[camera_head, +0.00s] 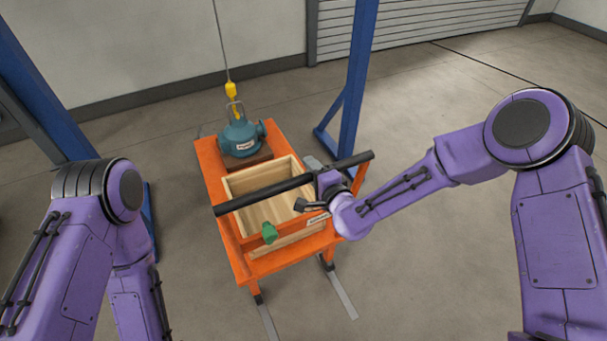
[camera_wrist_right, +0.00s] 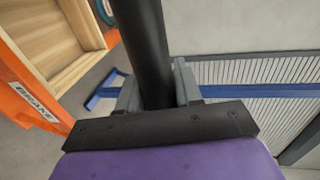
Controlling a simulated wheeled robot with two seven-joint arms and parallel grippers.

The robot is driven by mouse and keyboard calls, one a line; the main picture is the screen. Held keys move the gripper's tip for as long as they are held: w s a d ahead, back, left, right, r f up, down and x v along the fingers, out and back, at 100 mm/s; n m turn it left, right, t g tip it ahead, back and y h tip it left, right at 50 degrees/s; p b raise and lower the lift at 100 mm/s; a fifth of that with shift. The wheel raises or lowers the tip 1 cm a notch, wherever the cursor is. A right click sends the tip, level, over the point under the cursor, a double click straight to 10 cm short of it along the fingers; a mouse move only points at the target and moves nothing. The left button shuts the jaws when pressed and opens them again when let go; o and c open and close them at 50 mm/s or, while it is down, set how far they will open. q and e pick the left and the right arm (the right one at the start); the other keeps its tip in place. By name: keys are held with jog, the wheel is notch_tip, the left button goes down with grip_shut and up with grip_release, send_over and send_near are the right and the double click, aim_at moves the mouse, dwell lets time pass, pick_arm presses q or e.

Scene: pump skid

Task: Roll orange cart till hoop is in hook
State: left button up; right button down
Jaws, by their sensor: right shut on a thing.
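The orange cart (camera_head: 262,267) stands on the floor, carrying a teal pump (camera_head: 240,139) at its far end. A thin grey hoop (camera_head: 241,107) rises from the pump's top. A yellow hook (camera_head: 231,91) hangs on a cable right at the hoop; I cannot tell whether it is through it. My right gripper (camera_head: 320,184) is shut on the cart's black handle bar (camera_head: 262,193), toward its right end. The wrist view shows the bar (camera_wrist_right: 143,40) between the fingers (camera_wrist_right: 157,90). My left gripper is out of view.
A wooden box (camera_head: 285,174) is set in the cart, with a green knob (camera_head: 269,233) at its near side. Blue posts (camera_head: 357,75) stand right and left of the cart. Grey floor strips (camera_head: 342,295) lie at its near end. Floor to the right is clear.

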jog(key=shift+s+d+r, duration=0.1)
jog(key=shift+s+d, duration=0.05)
jog(key=shift+s, duration=0.15)
jog(key=c, duration=1.1)
grip_release()
jog(key=shift+o, duration=1.2)
jog(key=shift+w, duration=0.15)
jog(key=b+v, duration=0.3)
jog(key=v, duration=0.6)
jog(key=shift+s, duration=0.35)
